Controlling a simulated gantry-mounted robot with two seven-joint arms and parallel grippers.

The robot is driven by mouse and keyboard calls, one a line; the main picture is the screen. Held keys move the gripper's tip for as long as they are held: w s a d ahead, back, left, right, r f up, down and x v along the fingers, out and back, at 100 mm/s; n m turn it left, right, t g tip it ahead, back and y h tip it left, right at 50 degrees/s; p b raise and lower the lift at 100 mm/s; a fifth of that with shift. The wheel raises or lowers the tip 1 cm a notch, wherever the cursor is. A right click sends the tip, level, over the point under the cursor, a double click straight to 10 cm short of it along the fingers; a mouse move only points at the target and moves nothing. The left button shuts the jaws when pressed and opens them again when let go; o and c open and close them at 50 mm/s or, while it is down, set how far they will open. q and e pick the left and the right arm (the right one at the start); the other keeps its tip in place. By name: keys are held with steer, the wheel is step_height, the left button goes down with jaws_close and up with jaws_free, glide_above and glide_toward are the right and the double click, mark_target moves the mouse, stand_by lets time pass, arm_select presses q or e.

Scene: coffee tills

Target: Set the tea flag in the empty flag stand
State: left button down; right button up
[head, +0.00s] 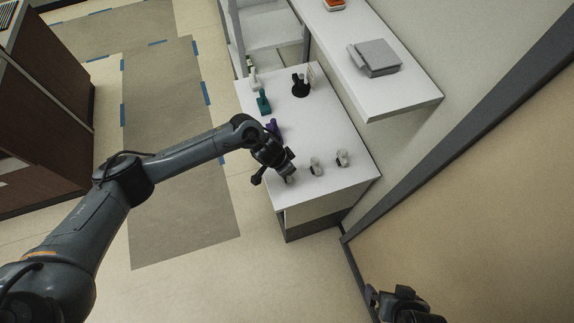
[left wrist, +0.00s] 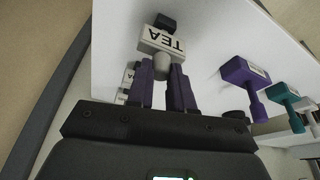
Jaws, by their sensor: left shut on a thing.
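The tea flag (left wrist: 162,42) is a white plate lettered TEA, upside down in the left wrist view, with a grey grip below it. My left gripper (left wrist: 165,90) is shut on that grip, with a finger on each side. In the head view my left gripper (head: 275,168) is low at the counter's near left edge, largely hiding the flag. Whether the flag touches the counter is unclear. A black stand (head: 300,88) is at the back of the counter; whether its holder is empty is too small to tell. My right gripper (head: 395,302) is at the bottom edge, its jaws unclear.
The white counter (head: 325,130) is bare in its middle. Two white-topped pieces (head: 315,167) (head: 342,158) stand right of my left gripper. Purple (head: 272,128), teal (head: 263,102) and white (head: 253,83) pieces line the left edge. A shelf (head: 395,95) with a grey box overhangs the back right.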

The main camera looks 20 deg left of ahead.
arm_select(q)
steer(key=shift+f, duration=0.4)
steer(key=c, duration=0.9)
jaws_free()
steer(key=shift+r, duration=0.1)
steer(key=shift+r, duration=0.25)
steer(key=v, duration=1)
steer(key=shift+s+p, duration=0.15)
steer(key=shift+p, duration=0.15)
